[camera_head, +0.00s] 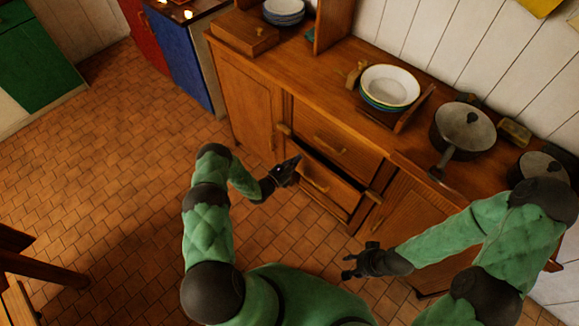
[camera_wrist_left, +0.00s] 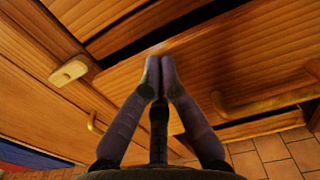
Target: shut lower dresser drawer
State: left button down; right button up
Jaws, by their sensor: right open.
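The lower dresser drawer (camera_head: 337,190) sticks out a little from the wooden dresser, with a dark gap above its front. Its front (camera_wrist_left: 225,55) and curved handle (camera_wrist_left: 265,101) fill the right of the left wrist view. My left gripper (camera_head: 294,166) is at the left end of this drawer front. Its fingertips (camera_wrist_left: 160,65) are together with nothing between them, close to the front's upper left part; I cannot tell if they touch it. My right gripper (camera_head: 350,264) is open and empty, above the floor in front of the dresser.
The upper drawer (camera_head: 333,137) looks shut. Cabinet doors flank the drawers on the left (camera_head: 250,105) and right (camera_head: 405,215). Bowls (camera_head: 389,86) and a pot (camera_head: 462,128) stand on the dresser top. The tiled floor (camera_head: 110,160) to the left is clear.

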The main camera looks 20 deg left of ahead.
aim_at(303, 153)
pick_arm(q)
jog(key=shift+w+d, duration=0.15)
jog(key=shift+w, duration=0.3)
jog(key=shift+b+x, duration=0.9)
jog(key=shift+x, duration=0.45)
